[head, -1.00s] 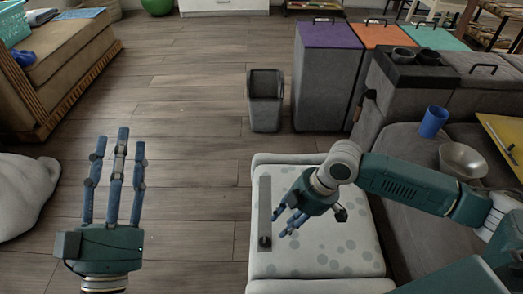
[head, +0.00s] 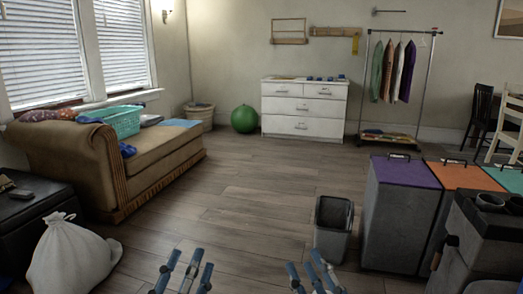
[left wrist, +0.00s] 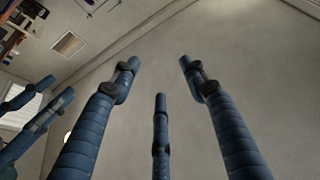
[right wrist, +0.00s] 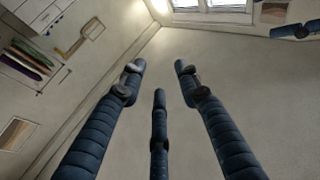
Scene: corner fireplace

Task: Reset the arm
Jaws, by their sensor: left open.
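My left gripper (head: 183,270) shows at the bottom edge of the head view, with its blue fingertips pointing away from me. In the left wrist view its three fingers (left wrist: 160,85) are spread with nothing between them. My right gripper (head: 314,276) is at the bottom edge too, to the right of the left one. In the right wrist view its fingers (right wrist: 160,85) are spread and empty. Both hands are level with each other and apart. Most of both arms is below the head view.
A grey bin (head: 333,232) stands on the floor just beyond my right gripper. Lidded boxes (head: 403,205) stand to its right. A white sack (head: 72,258) and a brown sofa (head: 160,160) are at the left. A white dresser (head: 304,110) stands at the far wall. The middle floor is clear.

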